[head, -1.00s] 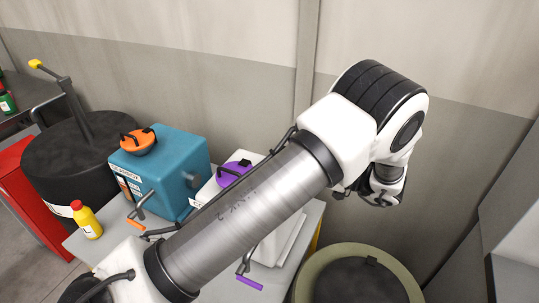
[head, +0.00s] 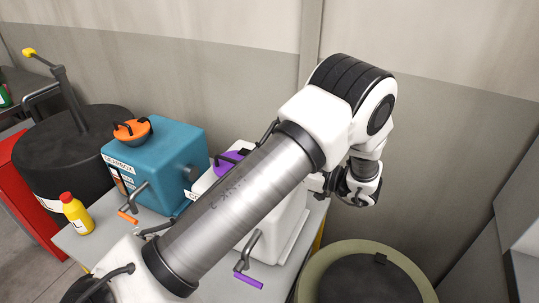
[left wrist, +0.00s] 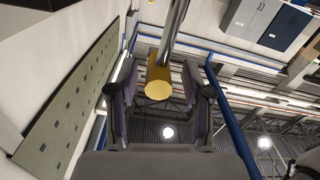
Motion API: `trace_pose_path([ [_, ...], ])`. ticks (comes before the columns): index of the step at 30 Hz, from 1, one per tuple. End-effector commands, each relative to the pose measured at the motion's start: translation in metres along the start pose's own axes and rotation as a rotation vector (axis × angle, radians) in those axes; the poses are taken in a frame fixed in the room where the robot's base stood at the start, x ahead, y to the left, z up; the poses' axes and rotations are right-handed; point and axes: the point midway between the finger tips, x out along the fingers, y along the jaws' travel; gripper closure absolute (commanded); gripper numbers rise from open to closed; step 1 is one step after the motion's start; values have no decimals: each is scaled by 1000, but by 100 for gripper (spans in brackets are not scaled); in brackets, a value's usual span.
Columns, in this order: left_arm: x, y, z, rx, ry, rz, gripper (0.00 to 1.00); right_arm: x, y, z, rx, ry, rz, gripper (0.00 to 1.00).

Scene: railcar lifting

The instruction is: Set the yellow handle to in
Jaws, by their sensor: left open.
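In the left wrist view, a yellow cylindrical grip (left wrist: 158,83) on a metal rod shows between and beyond the spread fingers of my left gripper (left wrist: 159,95). The gripper is open, and I see no finger contact with the grip. In the head view, a yellow-tipped lever (head: 29,52) rises at an angle from a dark drum at the far left. I cannot tell whether it is the same yellow handle. My left arm crosses the head view and its wrist is at right of centre, well away from that lever. My right gripper is not in view.
A teal gearbox (head: 180,150) with an orange lid and crank stands on the grey table (head: 82,240), beside a yellow bottle (head: 75,216). A white box with a purple lid (head: 224,158) and purple crank (head: 248,281) is partly behind my arm. A round bin (head: 310,285) stands at lower right.

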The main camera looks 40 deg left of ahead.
Motion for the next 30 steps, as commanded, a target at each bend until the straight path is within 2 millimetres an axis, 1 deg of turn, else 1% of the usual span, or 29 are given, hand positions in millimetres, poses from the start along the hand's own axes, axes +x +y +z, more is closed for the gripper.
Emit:
trace_pose_path([
  [1, 10, 0, -3, 3, 0, -3, 50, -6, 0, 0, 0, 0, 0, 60],
  [3, 19, 0, -2, 2, 0, -3, 50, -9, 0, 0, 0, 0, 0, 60],
  [5, 24, 0, -1, 2, 0, -1, 50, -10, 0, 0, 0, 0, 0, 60],
  [12, 27, 0, 1, 1, 0, 1, 50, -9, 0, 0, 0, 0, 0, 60],
  [13, 27, 0, 1, 1, 0, 1, 54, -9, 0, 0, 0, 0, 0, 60],
  [14, 27, 0, 1, 1, 0, 1, 65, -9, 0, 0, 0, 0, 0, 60],
  [15, 27, 0, 1, 1, 0, 1, 79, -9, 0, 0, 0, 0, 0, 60],
  [17, 27, 0, 1, 1, 0, 1, 100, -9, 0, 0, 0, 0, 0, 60],
  [23, 27, 0, 2, 1, 0, 1, 100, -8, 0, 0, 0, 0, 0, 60],
  [25, 27, -1, 7, 1, 0, 1, 100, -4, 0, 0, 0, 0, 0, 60],
  [28, 27, -5, 24, 2, 0, 1, 100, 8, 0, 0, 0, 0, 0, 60],
  [30, 27, -8, 41, 2, 0, 0, 100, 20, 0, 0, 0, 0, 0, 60],
])
